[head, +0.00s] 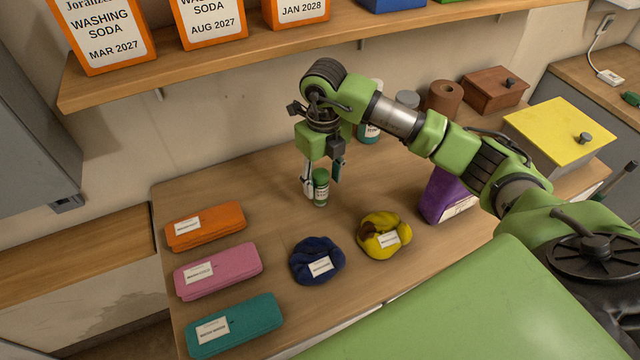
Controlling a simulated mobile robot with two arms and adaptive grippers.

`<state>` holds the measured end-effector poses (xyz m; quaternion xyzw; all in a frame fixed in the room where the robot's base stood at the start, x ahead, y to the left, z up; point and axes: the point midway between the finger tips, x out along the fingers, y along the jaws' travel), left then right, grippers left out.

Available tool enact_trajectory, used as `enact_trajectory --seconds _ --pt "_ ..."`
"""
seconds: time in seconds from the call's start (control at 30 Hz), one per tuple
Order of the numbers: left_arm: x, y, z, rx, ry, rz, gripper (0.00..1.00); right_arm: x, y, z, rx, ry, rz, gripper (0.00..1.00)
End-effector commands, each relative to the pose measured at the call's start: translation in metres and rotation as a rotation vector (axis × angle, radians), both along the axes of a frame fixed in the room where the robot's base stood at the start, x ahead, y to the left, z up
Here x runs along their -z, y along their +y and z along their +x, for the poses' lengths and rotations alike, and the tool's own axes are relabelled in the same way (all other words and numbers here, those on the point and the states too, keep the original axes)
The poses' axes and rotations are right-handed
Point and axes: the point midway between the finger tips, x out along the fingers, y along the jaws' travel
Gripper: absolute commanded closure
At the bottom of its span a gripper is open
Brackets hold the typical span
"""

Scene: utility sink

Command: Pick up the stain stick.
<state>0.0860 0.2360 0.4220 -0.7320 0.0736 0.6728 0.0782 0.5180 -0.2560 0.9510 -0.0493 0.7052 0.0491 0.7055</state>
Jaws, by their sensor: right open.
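A small green stick-shaped container with a pale label, which looks like the stain stick (321,190), stands upright on the wooden counter. My right gripper (322,182) points down over it and is open. One finger is just to the left of the stick and the other is to its right and slightly behind. I cannot tell whether either finger touches it. My left gripper is not in the head view.
On the counter (270,205) lie orange (205,227), pink (218,271) and teal (233,324) cases, a navy cloth bundle (317,261) and a yellow one (383,235). A purple box (446,195) stands right. A shelf (330,45) with washing soda boxes runs above.

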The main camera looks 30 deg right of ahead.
Motion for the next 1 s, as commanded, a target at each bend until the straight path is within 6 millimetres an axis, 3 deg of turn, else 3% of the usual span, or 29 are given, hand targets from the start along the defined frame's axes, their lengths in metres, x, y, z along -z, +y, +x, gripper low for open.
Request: enact_trajectory --seconds 0.2,0.33,0.6,0.63,0.8,1.0 --pt "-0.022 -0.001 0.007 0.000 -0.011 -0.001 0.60 0.027 0.005 0.005 0.001 0.007 0.001 0.54" --pt "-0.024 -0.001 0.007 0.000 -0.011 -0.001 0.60 0.044 0.004 0.005 0.000 0.005 0.000 0.54" --pt "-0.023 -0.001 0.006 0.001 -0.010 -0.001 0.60 0.050 0.004 0.006 -0.001 0.001 0.000 0.54" --pt "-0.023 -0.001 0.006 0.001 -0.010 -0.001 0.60 0.050 0.004 0.006 -0.001 0.001 0.000 0.57" --pt "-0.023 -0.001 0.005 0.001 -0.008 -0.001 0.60 0.050 0.004 0.006 -0.001 0.001 0.000 0.96" --pt "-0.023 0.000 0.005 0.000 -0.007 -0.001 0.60 0.049 0.003 0.006 -0.001 0.001 0.000 0.96"
